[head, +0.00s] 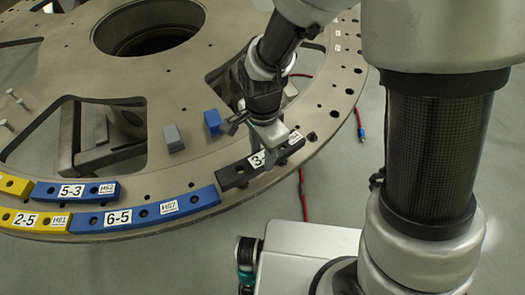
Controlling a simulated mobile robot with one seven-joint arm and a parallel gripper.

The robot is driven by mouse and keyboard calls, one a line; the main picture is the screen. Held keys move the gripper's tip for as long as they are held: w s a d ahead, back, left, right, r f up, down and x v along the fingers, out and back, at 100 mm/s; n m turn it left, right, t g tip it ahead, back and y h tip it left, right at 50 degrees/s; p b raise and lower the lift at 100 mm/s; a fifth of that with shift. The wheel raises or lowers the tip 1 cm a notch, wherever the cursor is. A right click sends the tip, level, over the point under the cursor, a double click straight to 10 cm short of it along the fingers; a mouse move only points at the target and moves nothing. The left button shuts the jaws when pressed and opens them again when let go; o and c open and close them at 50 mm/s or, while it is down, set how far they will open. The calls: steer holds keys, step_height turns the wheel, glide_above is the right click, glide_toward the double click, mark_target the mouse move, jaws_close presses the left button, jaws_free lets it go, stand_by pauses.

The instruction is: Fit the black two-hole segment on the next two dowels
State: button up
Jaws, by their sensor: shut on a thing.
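The black segment (236,174), with a white label starting "3-", is at the rim of the turret plate, to the right of the long blue segment marked 6-5 (190,203). My gripper (270,141) is above its middle, pointing down, and is shut on it. The gripper hides part of the segment and its label. One hole shows near its left end. I cannot tell whether it rests flat on the plate or is slightly above it. The dowels under it are hidden.
The grey turret plate (205,86) has large openings and many rim holes. A blue segment marked 5-3 (75,191) and yellow segments (40,220) lie at the left. A grey block (173,138) and a blue block (212,122) stand inward. Several pins (12,94) stand far left.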

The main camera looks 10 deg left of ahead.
steer(key=shift+f+b, duration=1.85)
steer(key=shift+f, duration=0.65)
steer(key=o, duration=1.4)
steer(key=shift+r, duration=0.1)
step_height(320, 180, up, 17)
steer(key=p, duration=0.2)
steer(key=shift+r, duration=0.15)
